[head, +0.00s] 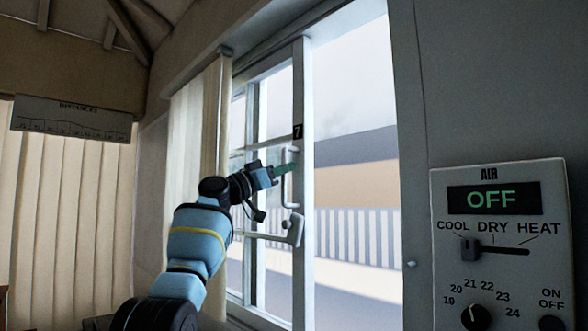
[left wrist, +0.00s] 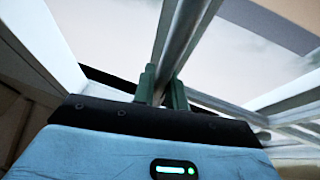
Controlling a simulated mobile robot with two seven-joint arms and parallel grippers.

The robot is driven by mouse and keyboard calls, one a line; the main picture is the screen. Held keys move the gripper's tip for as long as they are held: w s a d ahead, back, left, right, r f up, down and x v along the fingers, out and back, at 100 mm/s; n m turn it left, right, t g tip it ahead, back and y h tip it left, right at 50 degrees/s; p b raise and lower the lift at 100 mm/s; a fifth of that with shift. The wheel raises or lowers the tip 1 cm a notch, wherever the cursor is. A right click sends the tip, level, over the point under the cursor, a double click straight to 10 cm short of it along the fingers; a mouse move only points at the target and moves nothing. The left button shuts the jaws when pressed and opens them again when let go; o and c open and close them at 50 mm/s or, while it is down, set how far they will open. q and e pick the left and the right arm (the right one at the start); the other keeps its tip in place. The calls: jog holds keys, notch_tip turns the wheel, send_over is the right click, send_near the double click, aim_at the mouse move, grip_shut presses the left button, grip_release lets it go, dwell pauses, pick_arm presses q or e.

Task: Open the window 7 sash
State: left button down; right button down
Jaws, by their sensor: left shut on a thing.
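The window 7 sash (head: 303,230) is a pale framed pane with a black "7" label (head: 298,131) on its right upright. A wide gap without a sash shows to its right, with the outside in plain view. A pale upright bar handle (head: 286,190) is on the sash, with a latch-like lever (head: 294,229) below it. My left gripper (head: 284,170) reaches the handle from the left. In the left wrist view, its green fingers (left wrist: 163,90) are shut on either side of a grey bar, which fits the handle. My right gripper is not in view.
A cream curtain (head: 195,130) hangs left of the sash. An air control panel (head: 505,250) reading "OFF" is on the wall at the right. A fence (head: 360,235) stands outside. A distances chart (head: 70,121) hangs at the left.

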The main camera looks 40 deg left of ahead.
pick_arm(q)
jog(key=shift+w+a, duration=0.1)
jog(key=shift+a, duration=0.5)
jog(key=c, duration=1.4)
grip_release()
jog(key=shift+c, duration=0.2)
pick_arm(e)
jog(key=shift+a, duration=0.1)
